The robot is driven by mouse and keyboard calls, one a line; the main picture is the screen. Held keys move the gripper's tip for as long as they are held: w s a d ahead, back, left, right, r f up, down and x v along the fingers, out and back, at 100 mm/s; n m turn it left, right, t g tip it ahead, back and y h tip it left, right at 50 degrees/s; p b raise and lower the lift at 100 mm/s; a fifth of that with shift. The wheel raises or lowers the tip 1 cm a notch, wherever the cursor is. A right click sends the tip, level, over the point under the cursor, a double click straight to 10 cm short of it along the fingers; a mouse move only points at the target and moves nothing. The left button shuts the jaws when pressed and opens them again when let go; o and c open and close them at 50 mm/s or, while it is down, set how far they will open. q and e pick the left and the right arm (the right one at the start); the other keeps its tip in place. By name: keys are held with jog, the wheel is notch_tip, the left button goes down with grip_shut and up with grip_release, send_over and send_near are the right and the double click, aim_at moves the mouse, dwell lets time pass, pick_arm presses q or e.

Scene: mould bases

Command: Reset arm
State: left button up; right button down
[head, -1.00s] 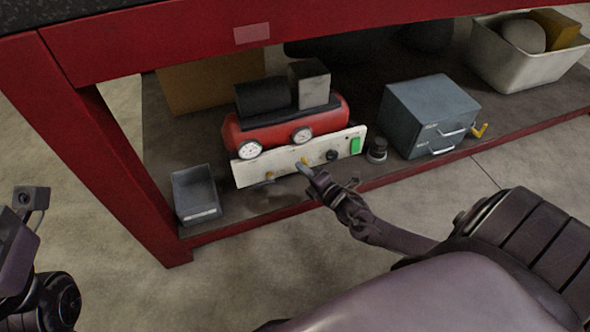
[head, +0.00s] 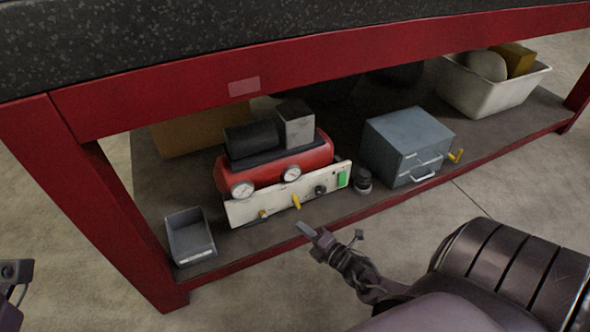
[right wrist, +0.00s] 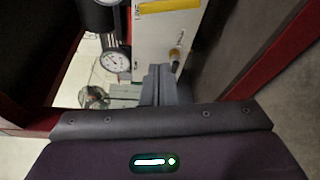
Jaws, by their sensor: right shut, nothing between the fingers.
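My right gripper (head: 307,231) is shut and empty. In the head view it hangs at the front edge of the red bench's lower shelf, apart from the compressor's white panel. The right wrist view also shows its closed fingers (right wrist: 160,85), with the panel (right wrist: 155,45) beyond them. The red compressor (head: 300,160) stands on the shelf with two gauges and a white front panel (head: 285,195) that carries yellow levers, a black knob and a green switch. A gauge (right wrist: 115,62) shows in the right wrist view. Of my left arm only a dark part shows at the left edge; its gripper is out of view.
A grey open bin (head: 190,238) stands left of the compressor. A small dark cylinder (head: 363,181) and a blue-grey drawer box (head: 408,146) stand to its right. A white tub (head: 500,97) is farther right. The red bench frame (head: 100,200) surrounds the shelf; the floor in front is clear.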

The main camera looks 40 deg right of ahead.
jog(key=shift+s, duration=0.4)
